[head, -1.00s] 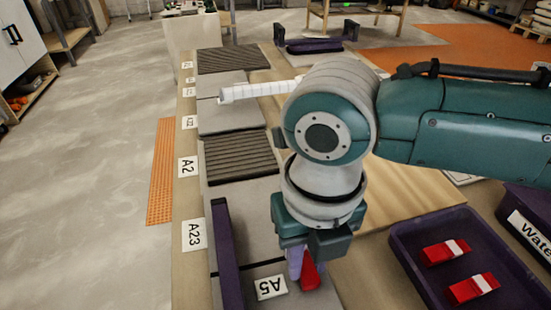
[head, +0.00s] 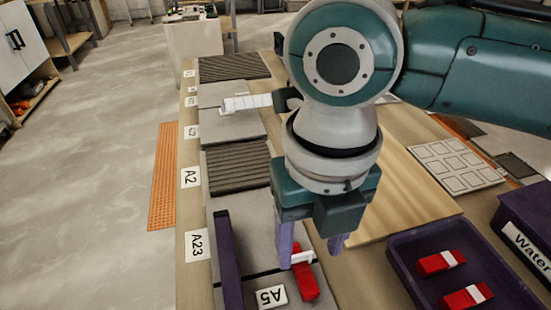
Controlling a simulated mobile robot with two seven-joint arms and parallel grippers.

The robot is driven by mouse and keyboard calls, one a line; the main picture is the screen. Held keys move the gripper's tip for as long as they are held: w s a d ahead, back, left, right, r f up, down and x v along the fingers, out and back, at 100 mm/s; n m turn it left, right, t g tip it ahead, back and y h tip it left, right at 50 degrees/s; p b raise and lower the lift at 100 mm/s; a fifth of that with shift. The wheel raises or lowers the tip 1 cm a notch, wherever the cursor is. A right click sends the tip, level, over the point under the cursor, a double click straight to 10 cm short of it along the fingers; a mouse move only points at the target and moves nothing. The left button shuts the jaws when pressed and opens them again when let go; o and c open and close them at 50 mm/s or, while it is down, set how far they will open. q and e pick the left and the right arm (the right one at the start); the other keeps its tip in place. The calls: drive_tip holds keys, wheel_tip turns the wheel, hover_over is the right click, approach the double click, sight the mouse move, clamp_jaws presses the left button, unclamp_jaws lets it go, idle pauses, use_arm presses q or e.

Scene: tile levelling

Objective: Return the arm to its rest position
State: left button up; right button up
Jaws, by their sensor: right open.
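My right gripper (head: 311,252) is open, its two purple fingers pointing down and spread apart. A red wedge (head: 305,285) with a white clip piece (head: 303,257) at its upper end sits on the grey tiles, below and close beside the left finger. I cannot tell whether the finger touches it. Nothing shows held between the fingers. My right arm comes in from the upper right and hides part of the tiles and board behind it. My left gripper is not in view.
A purple tray (head: 395,262) with red wedges stands at the lower right, beside a "Water" container (head: 528,240). A purple bar (head: 229,260) stands on the tiles to the left. A white-handled tool (head: 247,103) lies farther back. A white patterned sheet (head: 455,165) lies at right.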

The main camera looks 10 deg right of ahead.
drive_tip(key=s+a+r+m+t+y+p, duration=0.1)
drive_tip(key=s+a+r+m+y+p, duration=0.15)
drive_tip(key=r+m+p, duration=0.35)
drive_tip(key=s+a+r+m+t+y+p, duration=0.1)
drive_tip(key=s+a+r+m+y+p, duration=0.2)
drive_tip(key=r+m, duration=0.4)
drive_tip(key=s+d+r+m+t+h+p, duration=0.1)
drive_tip(key=s+d+r+m+h+p, duration=0.3)
drive_tip(key=d+m, duration=0.55)
drive_tip(key=s+d+r+m+t+h+p, duration=0.1)
drive_tip(key=s+d+r+m+p, duration=0.45)
drive_tip(key=m, duration=0.65)
wheel_tip(320, 180, up, 34)
drive_tip(key=w+p, duration=0.2)
drive_tip(key=p, duration=3.4)
drive_tip(key=shift+w+a+r, duration=0.1)
